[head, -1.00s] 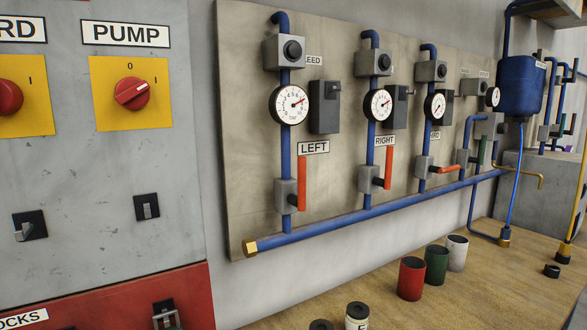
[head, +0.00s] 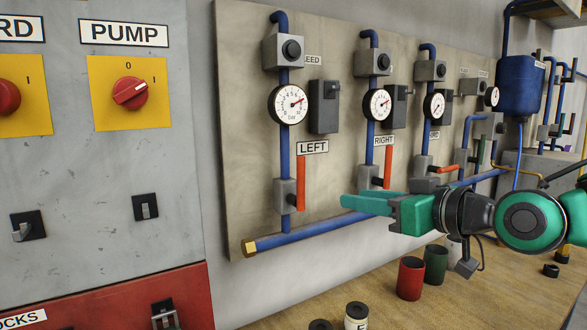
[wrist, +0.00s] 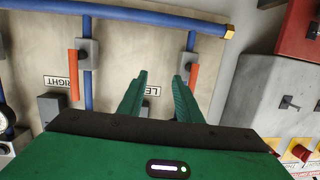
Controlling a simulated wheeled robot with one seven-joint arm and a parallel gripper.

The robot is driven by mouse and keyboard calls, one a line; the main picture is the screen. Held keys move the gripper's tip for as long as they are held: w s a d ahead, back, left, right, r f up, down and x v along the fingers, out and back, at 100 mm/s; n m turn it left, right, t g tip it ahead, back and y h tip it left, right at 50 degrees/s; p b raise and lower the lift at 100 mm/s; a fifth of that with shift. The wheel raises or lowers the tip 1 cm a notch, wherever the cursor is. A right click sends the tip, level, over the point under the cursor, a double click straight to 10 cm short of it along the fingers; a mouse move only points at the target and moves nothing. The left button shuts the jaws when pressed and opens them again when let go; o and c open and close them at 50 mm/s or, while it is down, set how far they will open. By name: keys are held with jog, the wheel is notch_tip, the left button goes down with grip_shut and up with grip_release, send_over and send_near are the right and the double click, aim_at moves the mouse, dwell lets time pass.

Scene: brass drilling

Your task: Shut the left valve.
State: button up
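The left valve is a grey block on a blue vertical pipe with a red-orange handle (head: 300,184), below the LEFT label (head: 312,147). Its handle stands vertical, in line with the pipe. In the wrist view, which is upside down, the handle (wrist: 193,83) shows just beyond and right of the fingertips. My gripper (head: 350,202) reaches in from the right in the head view, its green fingers pointing left towards that valve. The wrist view shows both fingers (wrist: 160,76) apart with nothing between them. They do not appear to touch the handle.
The RIGHT valve has a vertical red handle (head: 388,166); the third handle (head: 446,169) lies nearly horizontal. A blue pipe (head: 300,236) runs along the board's bottom. The PUMP switch (head: 130,93) is on the left cabinet. Red (head: 410,279) and green (head: 436,264) cups stand on the bench.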

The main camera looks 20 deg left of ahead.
aim_at(304, 169)
jog(key=s+a+r+y, duration=0.1)
jog(key=a, duration=0.1)
jog(key=s+a+r+n+y, duration=0.1)
jog(key=a+r, duration=0.1)
jog(key=s+a+r+y, duration=0.1)
jog(key=a+r, duration=0.1)
jog(key=shift+s+a+n+g, duration=0.15)
jog(key=shift+a+n+g, duration=0.15)
jog(key=shift+a+g, duration=0.1)
jog(key=x, duration=1)
jog(key=shift+f, duration=0.1)
grip_shut()
